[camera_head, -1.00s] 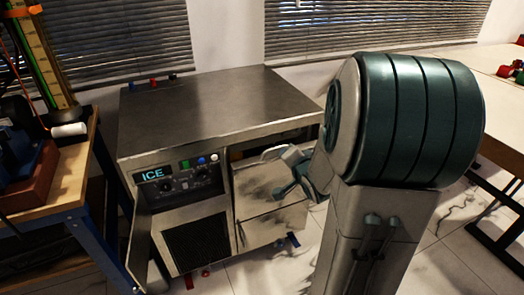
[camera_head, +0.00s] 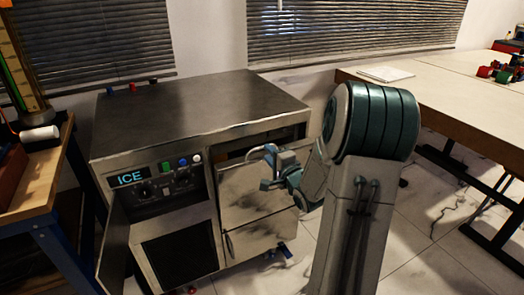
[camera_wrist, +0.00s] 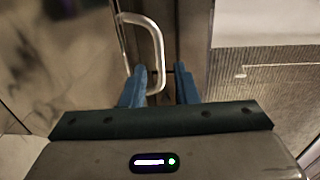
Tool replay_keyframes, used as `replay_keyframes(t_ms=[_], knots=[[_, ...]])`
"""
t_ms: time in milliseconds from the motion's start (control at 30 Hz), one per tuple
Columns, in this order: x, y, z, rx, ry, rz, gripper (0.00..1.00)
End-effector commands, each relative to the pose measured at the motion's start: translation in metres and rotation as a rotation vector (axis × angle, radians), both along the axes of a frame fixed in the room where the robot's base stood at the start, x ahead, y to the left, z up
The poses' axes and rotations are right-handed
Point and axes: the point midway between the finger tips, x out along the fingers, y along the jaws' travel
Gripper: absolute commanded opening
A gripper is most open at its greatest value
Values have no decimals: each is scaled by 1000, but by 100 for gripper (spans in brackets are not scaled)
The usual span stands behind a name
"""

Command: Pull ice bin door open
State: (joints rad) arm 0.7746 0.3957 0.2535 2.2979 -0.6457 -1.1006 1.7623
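The ice bin is a metal cabinet (camera_head: 200,110) with a lit ICE label. Its reflective door panel (camera_head: 250,212) is on the right of the front, with a dark opening showing above it. A pale curved handle (camera_head: 262,150) shows near the panel's top edge. In the wrist view, a bent bar handle (camera_wrist: 157,50) stands out from the panel. My gripper (camera_wrist: 162,80) is open, its blue fingers spread on either side of the handle's lower end. Contact cannot be told. In the head view, my gripper (camera_head: 270,172) is at the panel's upper part, partly hidden by my arm.
A dark grille (camera_head: 180,255) is left of the door, below the knobs. A flap (camera_head: 113,245) stands out at the cabinet's left. A wooden bench (camera_head: 45,195) is at left, a long table (camera_head: 450,95) at right.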

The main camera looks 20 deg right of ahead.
Motion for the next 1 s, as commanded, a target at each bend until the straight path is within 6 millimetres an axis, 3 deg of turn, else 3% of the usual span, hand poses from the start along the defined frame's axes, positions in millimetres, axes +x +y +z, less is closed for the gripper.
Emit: replay_keyframes(t_ms=[100,300,700,800,1000], knots=[[24,1,-3,-1,0,2,27],[48,2,-3,-1,0,0,27],[55,2,-2,-1,1,-1,27],[54,2,-2,-1,1,-1,0],[54,2,-3,-1,0,0,0]])
